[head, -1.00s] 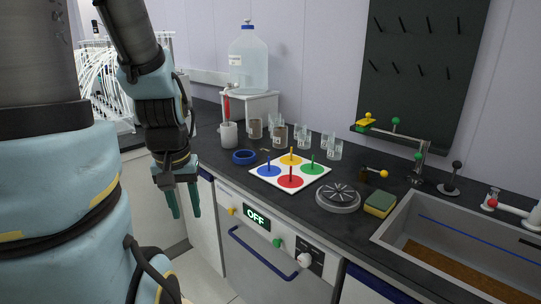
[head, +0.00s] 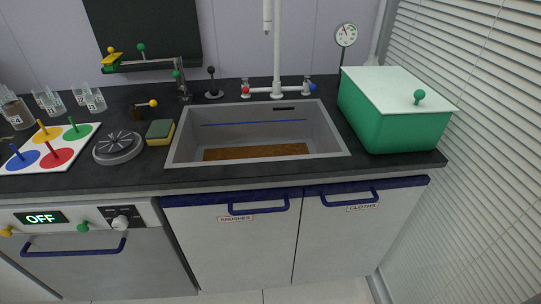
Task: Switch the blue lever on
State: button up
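The sink tap (head: 277,60) is a white column with a crossbar behind the sink. At the bar's right end is a small blue-tipped handle (head: 311,87). At its left end is a red-tipped handle (head: 246,90). The blue tip is small, and I cannot tell whether it is on or off. My gripper and arm are not in this view.
The sink (head: 174,157) is set into the dark counter, with a green box (head: 400,130) with a pale lid to its right. Cabinet doors with blue handles are below.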

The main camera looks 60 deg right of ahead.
aim_at(312, 87)
jog(key=z, duration=1.9)
